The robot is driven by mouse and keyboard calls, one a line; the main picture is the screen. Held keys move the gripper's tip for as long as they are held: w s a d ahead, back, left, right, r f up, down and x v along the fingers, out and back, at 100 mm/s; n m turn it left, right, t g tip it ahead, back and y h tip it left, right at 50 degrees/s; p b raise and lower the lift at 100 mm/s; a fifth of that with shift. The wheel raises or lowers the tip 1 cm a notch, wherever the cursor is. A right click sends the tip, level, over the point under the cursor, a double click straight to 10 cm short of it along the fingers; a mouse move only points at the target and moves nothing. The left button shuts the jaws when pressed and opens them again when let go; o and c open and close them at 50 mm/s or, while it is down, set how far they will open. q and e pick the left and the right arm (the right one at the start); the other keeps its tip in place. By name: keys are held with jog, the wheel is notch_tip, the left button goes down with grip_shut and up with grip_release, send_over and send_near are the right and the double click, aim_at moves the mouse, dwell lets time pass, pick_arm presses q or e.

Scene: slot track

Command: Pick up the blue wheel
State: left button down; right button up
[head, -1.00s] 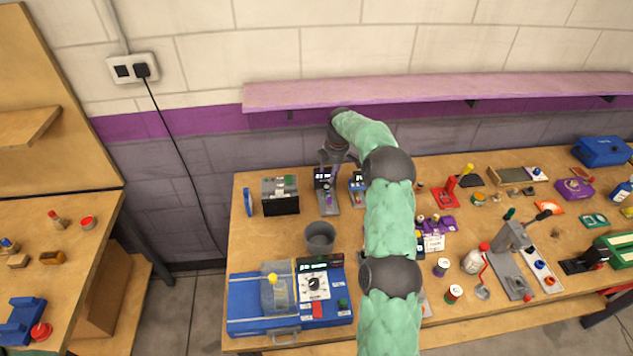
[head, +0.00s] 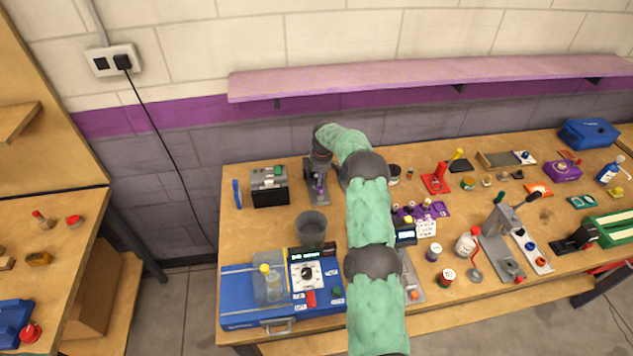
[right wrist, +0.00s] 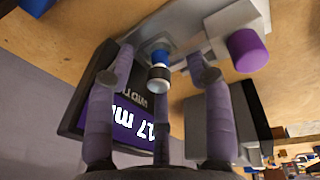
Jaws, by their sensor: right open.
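In the right wrist view, a small blue round part (right wrist: 160,52) with a white and black cylinder (right wrist: 158,78) in front of it sits on a grey metal stand; it is likely the blue wheel. My right gripper (right wrist: 160,70) is open, with its purple-grey fingers spread around this part, and I see no clear contact. In the head view my right gripper (head: 318,166) is over the grey stand (head: 313,194) at the back left of the bench, hiding the small part. My left gripper is not in view.
A purple knob (right wrist: 247,50) and a tilted display (right wrist: 120,110) are close to the fingers. A black box (head: 270,190), a grey bin (head: 311,228) and a blue machine (head: 245,305) stand nearby. A purple shelf (head: 400,78) runs along the wall above.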

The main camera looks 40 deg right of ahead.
grip_shut()
dwell(0.5)
